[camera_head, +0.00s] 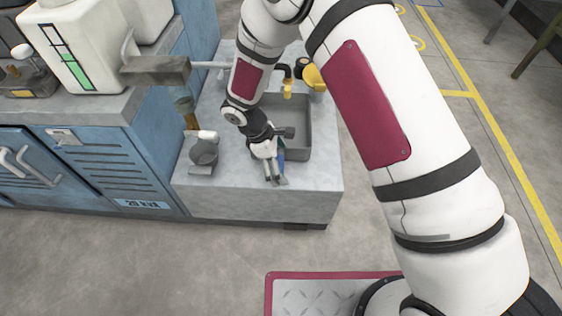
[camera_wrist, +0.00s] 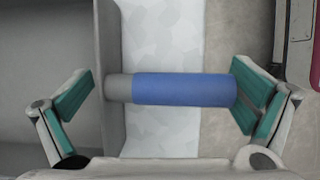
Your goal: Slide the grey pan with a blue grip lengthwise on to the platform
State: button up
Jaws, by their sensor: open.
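The grey pan (camera_head: 296,110) is an open rectangular tray on top of a low pale grey block (camera_head: 260,203). Its blue grip (camera_wrist: 183,89) sticks out from the pan wall (camera_wrist: 109,60) on a short grey shank in the wrist view. My gripper (camera_head: 277,160) is over the near side of the pan and hides part of it in the head view. Its two teal-padded fingers are wide apart. One finger is over the pan side and the other is at the grip's free end. Whether that finger touches the grip I cannot tell. Which surface is the platform I cannot tell.
A small grey object (camera_head: 204,150) stands on the block left of my gripper. A yellow-ended fitting (camera_head: 313,77) is behind the pan. A blue cabinet (camera_head: 95,165) with a white jug (camera_head: 72,50) is at the left. The floor (camera_head: 140,260) in front is clear.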

jog(key=v, duration=1.2)
jog(key=s+d+r+m, duration=0.4)
jog(key=s+d+r, duration=0.1)
jog(key=d+r, duration=0.5)
jog(key=s+d+r+m, duration=0.45)
jog(key=d+r, duration=0.25)
jog(key=r, duration=0.5)
jog(key=s+d+r+m+y, duration=0.1)
jog(key=s+d+m+y, duration=0.15)
jog(key=s, duration=0.55)
jog(key=s+d+r+m+y, duration=0.1)
jog(key=s+d+m, duration=0.1)
jog(key=s+m, duration=0.35)
jog(key=s+d+r+m+y, duration=0.1)
jog(key=s+d+r+m, duration=0.15)
jog(key=s, duration=0.65)
notch_tip(320, 180, up, 32)
jog(key=n+t+p, duration=0.1)
jog(key=t+p, duration=0.3)
jog(key=p, duration=2.7)
jog(key=shift+d+f, duration=0.15)
jog(key=shift+d, duration=0.15)
